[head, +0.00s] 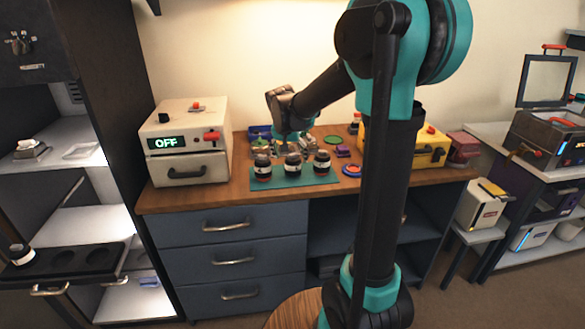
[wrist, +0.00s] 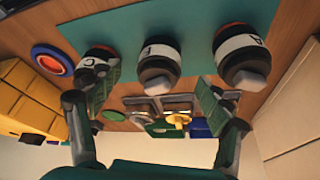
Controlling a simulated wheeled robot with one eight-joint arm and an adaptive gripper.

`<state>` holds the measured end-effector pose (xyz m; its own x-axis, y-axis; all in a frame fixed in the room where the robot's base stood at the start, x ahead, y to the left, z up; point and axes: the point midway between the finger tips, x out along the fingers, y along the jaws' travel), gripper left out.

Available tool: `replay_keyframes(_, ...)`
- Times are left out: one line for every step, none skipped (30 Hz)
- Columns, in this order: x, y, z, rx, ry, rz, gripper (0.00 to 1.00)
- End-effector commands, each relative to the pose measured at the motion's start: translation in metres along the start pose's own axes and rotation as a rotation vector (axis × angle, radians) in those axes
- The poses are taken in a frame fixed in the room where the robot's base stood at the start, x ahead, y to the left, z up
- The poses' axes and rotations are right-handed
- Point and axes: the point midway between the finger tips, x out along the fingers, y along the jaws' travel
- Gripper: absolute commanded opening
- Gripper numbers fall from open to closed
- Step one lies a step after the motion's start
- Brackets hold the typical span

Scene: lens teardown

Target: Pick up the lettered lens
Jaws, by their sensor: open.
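Three dark jar-like lenses with white lettered bands stand in a row on a teal mat (head: 283,183): left (head: 262,168), middle (head: 292,167) and right (head: 322,163). The wrist view shows them upside down, with what looks like an A on the right lens (wrist: 242,58), a C on the left lens (wrist: 94,68), and an unclear letter on the middle lens (wrist: 159,66). My gripper (wrist: 155,92) is open and empty, its green pads apart. The middle lens appears between them, beyond the tips. The left pad overlaps the C lens in view. In the head view the gripper is partly hidden behind the lenses.
A white box reading OFF (head: 187,140) stands left on the wooden bench, and a yellow case (head: 428,150) stands right. A red-and-blue disc (head: 351,170) lies right of the mat. Small parts crowd behind the lenses. Another lens (head: 20,254) sits on a black tray far left.

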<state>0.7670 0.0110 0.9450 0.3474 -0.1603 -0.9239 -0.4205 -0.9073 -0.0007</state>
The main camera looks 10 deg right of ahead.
Motion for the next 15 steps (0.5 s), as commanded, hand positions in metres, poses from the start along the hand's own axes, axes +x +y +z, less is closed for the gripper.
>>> replay_keyframes(0.006, 0.0, 0.0, 0.001, 0.0, 0.0, 0.78)
replay_keyframes(0.009, 0.0, 0.0, 0.0, 0.0, 0.0, 0.78)
replay_keyframes(0.012, 0.0, 0.0, 0.0, 0.0, 0.0, 0.78)
replay_keyframes(0.013, 0.0, 0.0, 0.0, 0.0, 0.0, 0.78)
replay_keyframes(0.015, 0.0, 0.0, -0.001, 0.0, 0.0, 0.78)
replay_keyframes(0.016, 0.0, 0.0, -0.001, 0.0, 0.0, 0.78)
replay_keyframes(0.017, 0.0, 0.0, -0.001, 0.0, 0.0, 0.78)
replay_keyframes(0.019, 0.0, 0.0, -0.001, 0.0, 0.0, 0.78)
replay_keyframes(0.023, 0.0, -0.001, -0.001, 0.0, 0.0, 0.78)
replay_keyframes(0.027, 0.0, -0.001, -0.001, 0.0, 0.0, 0.78)
replay_keyframes(0.031, -0.001, -0.002, 0.0, 0.0, 0.0, 0.78)
replay_keyframes(0.036, -0.001, -0.003, 0.0, 0.0, 0.0, 0.78)
replay_keyframes(0.041, -0.001, -0.003, 0.0, 0.0, 0.0, 0.78)
replay_keyframes(0.045, -0.001, -0.004, 0.0, 0.0, 0.0, 0.78)
replay_keyframes(0.05, -0.001, -0.004, 0.0, 0.0, 0.001, 0.78)
